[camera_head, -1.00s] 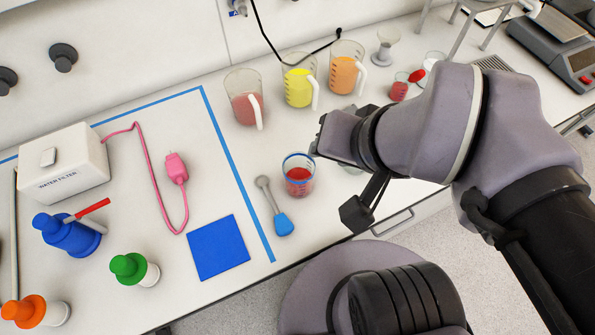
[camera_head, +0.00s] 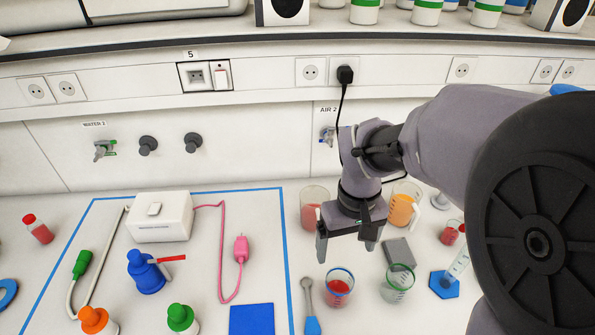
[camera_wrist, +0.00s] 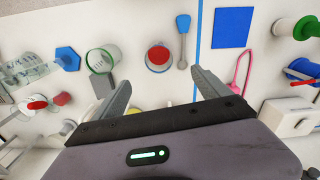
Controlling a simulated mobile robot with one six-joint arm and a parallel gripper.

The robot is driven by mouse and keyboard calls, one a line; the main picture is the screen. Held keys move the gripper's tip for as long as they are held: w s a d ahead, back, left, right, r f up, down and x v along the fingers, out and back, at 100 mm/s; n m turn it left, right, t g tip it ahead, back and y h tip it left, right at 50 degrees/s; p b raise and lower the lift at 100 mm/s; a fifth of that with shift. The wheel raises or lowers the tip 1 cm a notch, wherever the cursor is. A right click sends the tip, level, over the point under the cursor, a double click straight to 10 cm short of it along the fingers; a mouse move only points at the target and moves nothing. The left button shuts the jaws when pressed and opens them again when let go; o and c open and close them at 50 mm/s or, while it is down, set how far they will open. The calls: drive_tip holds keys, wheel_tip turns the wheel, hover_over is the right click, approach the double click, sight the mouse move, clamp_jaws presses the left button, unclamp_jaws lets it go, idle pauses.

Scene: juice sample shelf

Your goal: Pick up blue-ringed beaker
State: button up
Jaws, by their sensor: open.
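The blue-ringed beaker (camera_head: 338,288) stands upright on the white bench with red liquid in it. In the head view it is below and near my gripper (camera_head: 346,252), which points down with its fingers spread and empty. In the wrist view the beaker (camera_wrist: 158,57) lies ahead of and between the two open fingers (camera_wrist: 163,90), apart from both. Its blue rim is clearest in the head view.
A green-ringed beaker (camera_head: 397,284) stands right of the blue-ringed one, and a blue-handled spoon (camera_head: 310,308) lies to its left. A pink-liquid beaker (camera_head: 311,212) and an orange-liquid beaker (camera_head: 403,208) stand behind. A grey block (camera_head: 399,252) is close by.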

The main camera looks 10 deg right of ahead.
drive_tip(key=b, duration=0.8)
hover_over(339, 286)
drive_tip(key=s+a, duration=0.1)
drive_tip(key=s, duration=0.1)
drive_tip(key=f, duration=1.8)
drive_tip(key=shift+s, duration=0.2)
drive_tip(key=shift+a+r, duration=0.1)
drive_tip(key=shift+r, duration=0.05)
drive_tip(key=shift+c, duration=0.3)
drive_tip(key=c, duration=1.6)
